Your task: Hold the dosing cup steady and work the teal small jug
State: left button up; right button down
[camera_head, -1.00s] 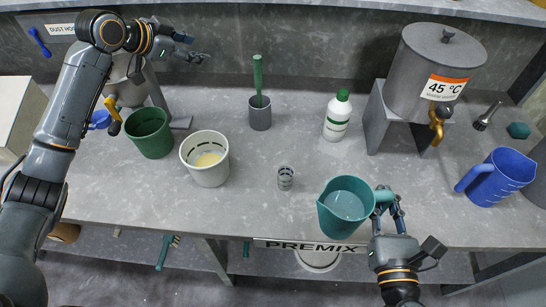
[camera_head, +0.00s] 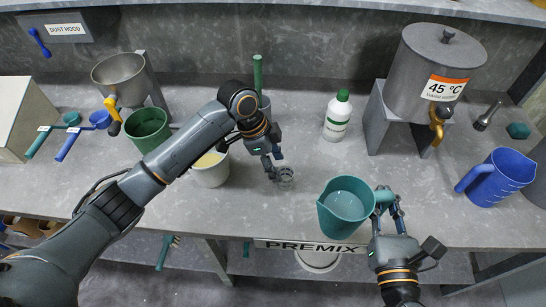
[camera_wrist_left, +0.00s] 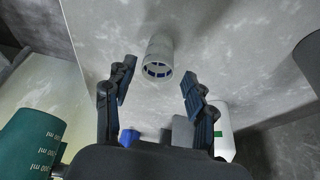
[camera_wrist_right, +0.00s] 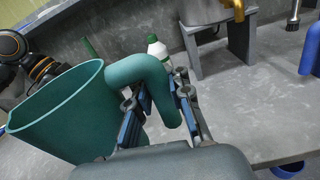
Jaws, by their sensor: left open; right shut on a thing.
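The teal small jug (camera_head: 343,212) holds pale liquid above the front of the counter. My right gripper (camera_head: 386,200) is shut on its handle, which shows in the right wrist view (camera_wrist_right: 150,75). The small clear dosing cup (camera_head: 286,175) stands upright on the counter, left of the jug. My left gripper (camera_head: 273,168) is open just beside the cup. In the left wrist view the cup (camera_wrist_left: 158,58) lies ahead of and between the open fingers (camera_wrist_left: 158,90), not clasped.
A white pail (camera_head: 210,172) with yellowish contents stands left, partly behind my left arm, near a green pail (camera_head: 148,130). A white bottle (camera_head: 337,117) and a 45 °C tank (camera_head: 435,75) stand behind. A blue jug (camera_head: 495,178) is at right.

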aim_at(280, 172)
pick_arm(q)
jog(key=x, duration=0.6)
grip_shut()
jog(key=shift+f, duration=0.1)
dwell(1.1)
jog(key=shift+o, duration=0.8)
grip_release()
grip_shut()
dwell(0.8)
